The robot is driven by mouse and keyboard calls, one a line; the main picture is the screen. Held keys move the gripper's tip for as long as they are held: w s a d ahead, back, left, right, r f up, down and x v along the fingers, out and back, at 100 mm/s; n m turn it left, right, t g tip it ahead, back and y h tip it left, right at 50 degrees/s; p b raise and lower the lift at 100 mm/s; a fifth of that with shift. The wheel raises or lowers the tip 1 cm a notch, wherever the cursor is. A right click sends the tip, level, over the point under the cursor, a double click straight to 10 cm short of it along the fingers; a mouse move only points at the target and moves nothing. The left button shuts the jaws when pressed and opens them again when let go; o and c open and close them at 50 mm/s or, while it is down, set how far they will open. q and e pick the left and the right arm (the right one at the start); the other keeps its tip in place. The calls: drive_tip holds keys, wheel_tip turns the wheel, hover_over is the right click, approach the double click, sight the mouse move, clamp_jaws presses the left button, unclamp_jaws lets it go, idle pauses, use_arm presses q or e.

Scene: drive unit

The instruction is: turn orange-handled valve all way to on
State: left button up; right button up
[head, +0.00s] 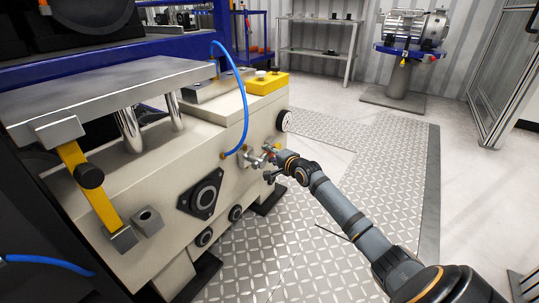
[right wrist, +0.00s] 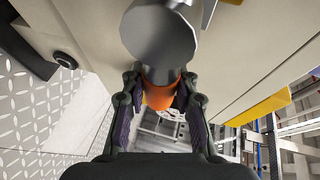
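The valve (head: 254,160) is a small metal fitting on the front of the beige drive unit, where the blue hose ends. Its orange handle (right wrist: 160,95) shows in the right wrist view below a large grey metal cylinder (right wrist: 160,38), which hides part of it. My right gripper (head: 270,166) is at the valve. In the right wrist view its two fingers (right wrist: 161,84) stand apart, one on each side of the orange handle. They look open; whether either pad touches the handle is unclear. My left gripper is out of view.
The beige drive unit (head: 150,185) fills the left, with a blue hose (head: 241,88), a yellow block (head: 267,83) and a yellow lever (head: 90,187). Tread-plate floor (head: 290,235) lies clear in front. A stand with a blue tray (head: 400,52) and shelving (head: 318,50) are far back.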

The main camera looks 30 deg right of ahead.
clamp_jaws()
